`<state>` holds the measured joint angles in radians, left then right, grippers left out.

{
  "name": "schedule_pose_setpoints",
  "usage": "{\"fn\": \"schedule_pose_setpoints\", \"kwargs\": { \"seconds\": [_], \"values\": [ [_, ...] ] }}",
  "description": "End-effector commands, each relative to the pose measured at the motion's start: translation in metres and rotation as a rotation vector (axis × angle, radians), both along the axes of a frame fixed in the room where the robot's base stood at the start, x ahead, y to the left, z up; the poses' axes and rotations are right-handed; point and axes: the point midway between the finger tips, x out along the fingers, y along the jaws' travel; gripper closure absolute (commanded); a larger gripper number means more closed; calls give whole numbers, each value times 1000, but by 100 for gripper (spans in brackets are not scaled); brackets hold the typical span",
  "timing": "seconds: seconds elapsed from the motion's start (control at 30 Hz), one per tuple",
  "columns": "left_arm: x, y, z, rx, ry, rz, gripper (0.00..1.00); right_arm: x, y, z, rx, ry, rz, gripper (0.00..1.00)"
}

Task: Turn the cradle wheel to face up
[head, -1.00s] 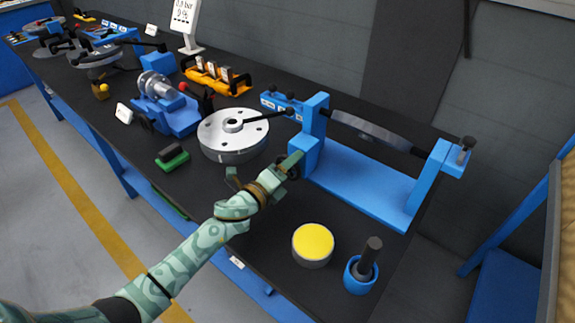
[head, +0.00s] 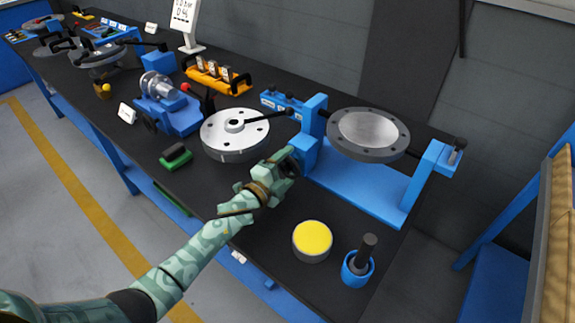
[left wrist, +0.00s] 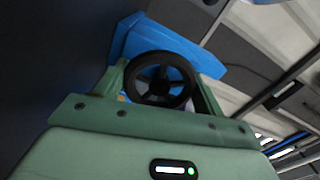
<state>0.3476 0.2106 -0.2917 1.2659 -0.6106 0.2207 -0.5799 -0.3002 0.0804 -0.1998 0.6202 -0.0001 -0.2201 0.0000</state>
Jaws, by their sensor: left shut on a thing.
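The blue cradle (head: 355,184) stands at the right end of the bench. A grey flanged disc (head: 368,134) hangs between its two uprights, its lighter round face turned mostly upward and toward me. My left gripper (head: 286,163) is at the cradle's left upright. It is shut on the black cradle wheel (left wrist: 160,80), which shows between the two green fingers in the left wrist view. The blue cradle block (left wrist: 165,42) is behind the wheel there. In the head view the wheel is mostly hidden by the gripper. My right gripper is not in view.
A round silver flanged part (head: 235,133) with a black handle sits left of the cradle. A yellow-topped tin (head: 312,240) and a blue cup with a dark-handled tool (head: 358,266) stand near the front edge. A green-and-black block (head: 176,156) lies farther left.

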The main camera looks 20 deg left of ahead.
Motion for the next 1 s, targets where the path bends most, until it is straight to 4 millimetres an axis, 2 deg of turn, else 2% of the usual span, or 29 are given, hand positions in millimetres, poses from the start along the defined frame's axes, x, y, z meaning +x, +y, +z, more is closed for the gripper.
{"fn": "schedule_pose_setpoints", "kwargs": {
  "seconds": [0.5, 0.53, 0.57, 0.6, 0.87, 1.0],
  "values": [
    [-1, 0, -3, -14, 12, 1, 53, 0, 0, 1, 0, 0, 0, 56],
    [-1, 0, -3, -14, 12, 1, 21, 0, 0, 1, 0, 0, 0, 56],
    [-1, 0, -3, -13, 11, 1, 13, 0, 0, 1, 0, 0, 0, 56],
    [-1, 0, -3, -13, 11, 0, 11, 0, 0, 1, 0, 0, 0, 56],
    [-1, 0, -1, -14, 8, 0, 11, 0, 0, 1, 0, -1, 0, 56],
    [-13, 5, 0, -14, 8, 1, 11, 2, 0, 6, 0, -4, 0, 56]
  ]
}}
